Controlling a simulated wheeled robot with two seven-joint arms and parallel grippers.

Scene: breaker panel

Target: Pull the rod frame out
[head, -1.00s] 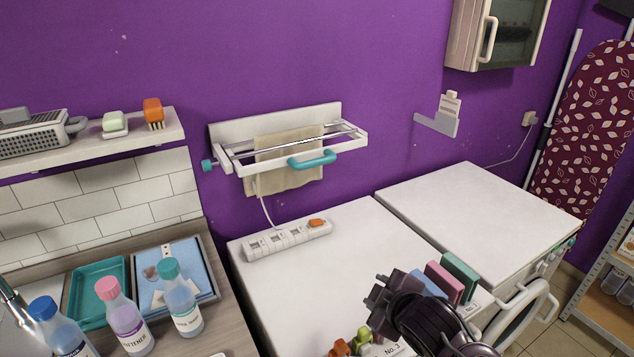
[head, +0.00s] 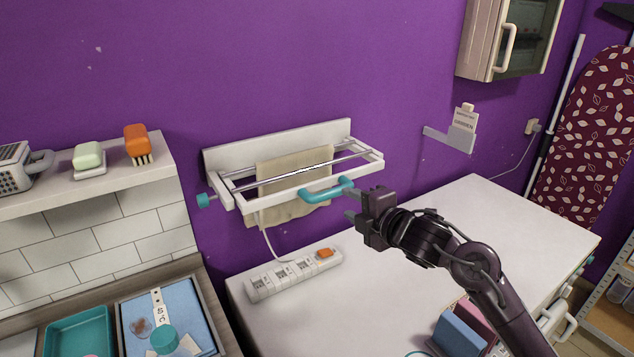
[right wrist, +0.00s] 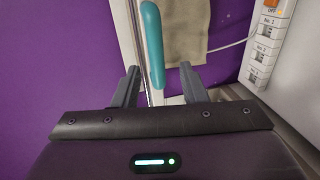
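The rod frame (head: 240,197) is a white wall rack with metal rods, a beige towel (head: 292,205) over them and a teal handle (head: 327,190) on its front bar. A teal knob (head: 204,200) is at its left end. My right gripper (head: 352,203) is just right of the handle, fingers pointing at it. In the right wrist view the two fingers (right wrist: 158,85) are spread apart, with the teal handle (right wrist: 153,45) ahead, in line with the gap between them. Nothing is visibly gripped. My left gripper is not in view.
A power strip (head: 293,275) lies on the white top (head: 370,283) below the rack. Boxes (head: 462,332) stand near the front edge. A shelf (head: 100,176) with a soap and brush is at left. A wall cabinet (head: 497,40) hangs at upper right.

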